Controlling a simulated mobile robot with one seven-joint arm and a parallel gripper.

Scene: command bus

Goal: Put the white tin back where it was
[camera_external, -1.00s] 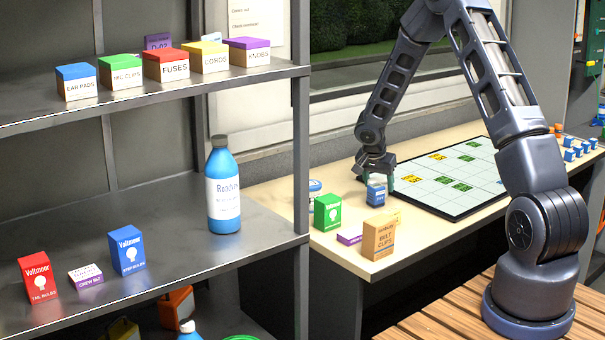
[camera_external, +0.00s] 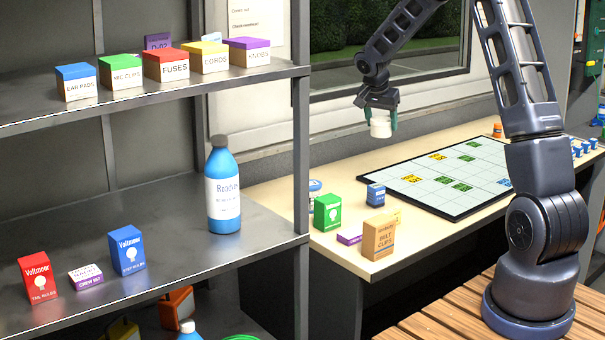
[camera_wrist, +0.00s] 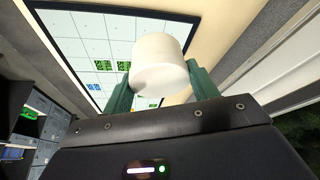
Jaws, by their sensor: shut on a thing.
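The white tin (camera_external: 380,123) is a short, plain white cylinder held up in the air above the back of the desk. My gripper (camera_external: 380,115) is shut on it, with the green fingers on either side of it. In the wrist view the tin (camera_wrist: 160,66) sits between the two green fingertips of my gripper (camera_wrist: 158,84), over the gridded board. The tin is clear of the desk (camera_external: 345,168) and touches nothing else that I can see.
On the desk stand a small blue box (camera_external: 376,195), a green box (camera_external: 327,212), an orange belt clips box (camera_external: 379,236) and a purple box (camera_external: 350,237). A black-framed grid board (camera_external: 440,205) lies to the right. A shelf post (camera_external: 300,150) stands left.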

